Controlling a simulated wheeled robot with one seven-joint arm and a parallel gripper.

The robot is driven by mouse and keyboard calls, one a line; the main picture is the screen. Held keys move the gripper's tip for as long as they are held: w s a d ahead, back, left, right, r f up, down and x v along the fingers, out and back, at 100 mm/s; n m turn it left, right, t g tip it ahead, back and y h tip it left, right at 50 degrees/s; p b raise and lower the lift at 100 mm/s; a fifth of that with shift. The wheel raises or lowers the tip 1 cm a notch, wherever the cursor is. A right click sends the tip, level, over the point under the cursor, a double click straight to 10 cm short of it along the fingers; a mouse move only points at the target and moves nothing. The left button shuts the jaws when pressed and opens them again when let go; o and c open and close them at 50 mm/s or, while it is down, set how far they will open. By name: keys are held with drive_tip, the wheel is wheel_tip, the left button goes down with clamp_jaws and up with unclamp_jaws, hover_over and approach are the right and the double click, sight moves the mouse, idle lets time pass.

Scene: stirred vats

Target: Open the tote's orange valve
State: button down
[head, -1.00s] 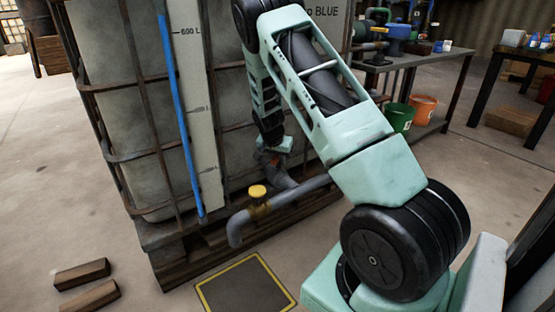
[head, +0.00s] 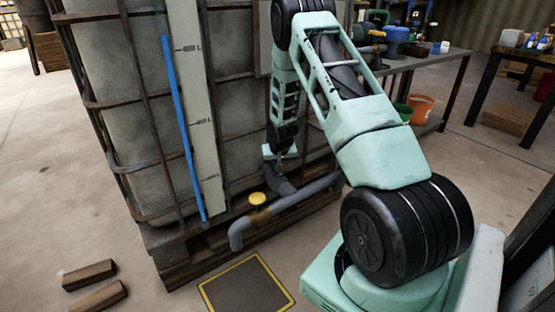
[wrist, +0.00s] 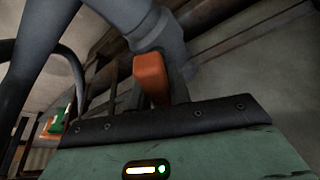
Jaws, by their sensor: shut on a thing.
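The tote (head: 140,150) is a large pale tank in a rusty metal cage on a wooden pallet, left of my arm in the head view. A grey outlet pipe (head: 300,193) runs from its lower front. The orange valve handle (wrist: 152,78) shows in the wrist view, beside a grey pipe fitting (wrist: 160,30). My gripper (wrist: 155,92) is shut on this handle, with dark fingers on both sides of it. In the head view my gripper (head: 277,165) is low against the tote's front, and the orange handle is hidden there.
A yellow-topped valve (head: 257,198) sits on the outlet pipe near its downturned end. A yellow-bordered floor plate (head: 245,285) lies below. Two wooden blocks (head: 90,275) lie on the floor at left. A workbench (head: 440,65) and an orange bucket (head: 421,108) stand behind my arm.

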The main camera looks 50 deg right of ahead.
drive_tip(key=n+p, duration=0.2)
drive_tip(key=n+y+p, duration=0.1)
drive_tip(key=n+p, duration=0.1)
drive_tip(key=n+t+y+p, duration=0.1)
drive_tip(key=n+p, duration=0.1)
drive_tip(key=p, duration=0.1)
drive_tip(key=shift+a+r+n, duration=0.25)
drive_tip(key=shift+r+n, duration=0.05)
drive_tip(key=shift+r, duration=0.05)
drive_tip(key=c, duration=2)
unclamp_jaws()
drive_tip(key=n+y+p, duration=0.2)
drive_tip(key=n, duration=0.1)
drive_tip(key=shift+f+n+p, duration=0.2)
drive_tip(key=shift+n+p, duration=0.1)
drive_tip(key=shift+p, duration=0.05)
drive_tip(key=shift+o, duration=0.8)
drive_tip(key=shift+f+n, duration=0.1)
drive_tip(key=shift+n, duration=0.6)
drive_tip(key=o, duration=0.9)
